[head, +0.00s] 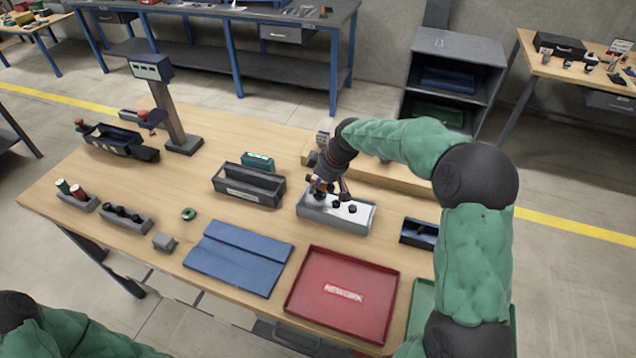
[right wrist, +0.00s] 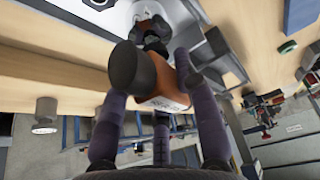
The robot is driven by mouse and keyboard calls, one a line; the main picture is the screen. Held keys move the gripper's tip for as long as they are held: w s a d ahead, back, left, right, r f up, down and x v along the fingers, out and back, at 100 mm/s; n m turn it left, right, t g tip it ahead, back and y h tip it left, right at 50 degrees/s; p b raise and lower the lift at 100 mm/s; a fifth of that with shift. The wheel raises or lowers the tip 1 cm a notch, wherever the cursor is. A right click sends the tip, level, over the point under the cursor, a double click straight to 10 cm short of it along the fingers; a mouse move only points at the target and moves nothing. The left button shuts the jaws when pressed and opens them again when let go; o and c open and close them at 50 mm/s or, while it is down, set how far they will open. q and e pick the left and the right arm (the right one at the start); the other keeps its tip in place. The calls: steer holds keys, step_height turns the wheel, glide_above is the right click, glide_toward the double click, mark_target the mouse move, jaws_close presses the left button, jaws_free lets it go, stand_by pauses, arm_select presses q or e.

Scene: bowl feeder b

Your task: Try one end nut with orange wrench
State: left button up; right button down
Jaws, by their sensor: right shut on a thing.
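The wrench also shows as a small orange patch in the head view (head: 318,184). Whether the wrench touches a nut is hidden. My left gripper is out of view.
A red rework tray (head: 300,310) and a blue mat (head: 238,259) lie in front of the bin. A dark open box (head: 247,190) stands to its left, a small dark holder (head: 419,234) to its right. A post with a display (head: 152,68) stands at the back left.

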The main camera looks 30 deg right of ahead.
mark_target(314, 176)
stand_by(0.3)
steer(key=shift+n, duration=0.6)
steer(key=shift+y, duration=0.3)
steer(key=shift+a+n+g+b, duration=0.1)
steer(key=shift+n+g+b, duration=0.2)
steer(key=shift+n, duration=0.4)
steer(key=shift+r, duration=0.2)
steer(key=shift+r+p, duration=1.6)
steer(key=shift+r, duration=0.8)
